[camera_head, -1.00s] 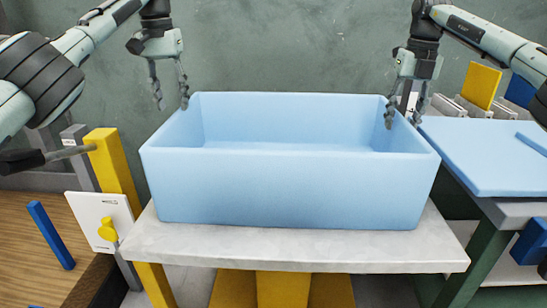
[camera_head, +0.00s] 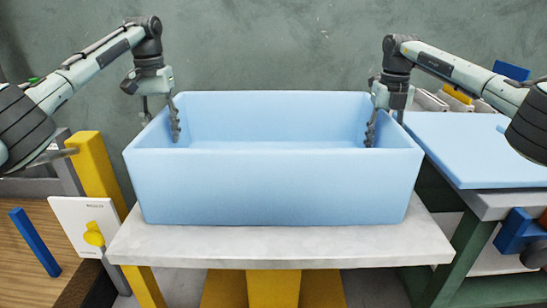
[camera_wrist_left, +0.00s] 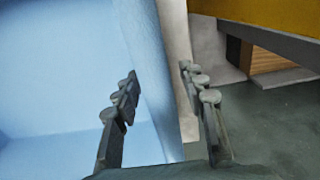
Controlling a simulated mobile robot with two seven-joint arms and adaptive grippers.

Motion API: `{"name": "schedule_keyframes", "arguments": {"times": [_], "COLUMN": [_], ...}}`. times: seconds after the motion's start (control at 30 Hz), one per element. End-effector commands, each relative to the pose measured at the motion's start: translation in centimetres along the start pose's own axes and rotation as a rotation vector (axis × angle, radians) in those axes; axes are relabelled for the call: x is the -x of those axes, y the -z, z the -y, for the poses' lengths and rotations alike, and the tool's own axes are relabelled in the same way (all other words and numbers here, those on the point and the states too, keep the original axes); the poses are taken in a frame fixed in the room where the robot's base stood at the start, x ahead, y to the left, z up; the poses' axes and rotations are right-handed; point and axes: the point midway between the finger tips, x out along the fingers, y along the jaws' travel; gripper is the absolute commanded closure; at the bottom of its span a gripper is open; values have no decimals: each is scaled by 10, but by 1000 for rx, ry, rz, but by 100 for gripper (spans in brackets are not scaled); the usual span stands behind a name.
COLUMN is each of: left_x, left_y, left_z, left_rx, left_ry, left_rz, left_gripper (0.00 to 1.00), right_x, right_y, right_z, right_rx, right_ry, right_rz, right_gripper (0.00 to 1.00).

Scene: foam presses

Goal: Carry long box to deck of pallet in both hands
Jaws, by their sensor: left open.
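The long box (camera_head: 275,188) is a light blue, open-topped bin. It stands upright on a pale grey table top (camera_head: 280,246). My left gripper (camera_head: 160,117) is open at the box's left end wall, one finger inside and one outside. In the left wrist view, the left gripper (camera_wrist_left: 165,101) has the box wall (camera_wrist_left: 150,75) between its fingers, with gaps showing. My right gripper (camera_head: 385,120) straddles the right end wall in the same way and looks open; its outer finger is partly hidden. I cannot make out a pallet deck.
At the right is a bench with a light blue slab (camera_head: 470,145). At the left are a yellow post (camera_head: 97,170), a white panel with a yellow knob (camera_head: 85,225) and a wooden surface with a blue bar (camera_head: 35,242). A grey-green wall is behind.

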Motion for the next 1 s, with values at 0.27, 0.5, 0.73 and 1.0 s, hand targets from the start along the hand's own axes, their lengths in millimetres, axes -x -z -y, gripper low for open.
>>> {"name": "schedule_keyframes", "arguments": {"times": [0.27, 0.5, 0.73, 1.0], "left_x": [-7, -7, -7, -6], "left_y": [0, 0, 0, 0], "left_z": [1, 0, 0, 1], "left_rx": [2, 1, 1, 1], "left_ry": [0, 0, 0, 0], "left_rz": [0, 0, 0, 0], "left_gripper": [59, 74, 100, 100], "right_x": [-6, -6, -6, -6], "right_y": [0, 0, 0, 0], "right_z": [0, 0, 0, 0], "right_rx": [0, 0, 0, 0], "right_ry": [0, 0, 0, 0], "right_rz": [2, 1, 1, 1], "right_gripper": [59, 74, 100, 100]}}
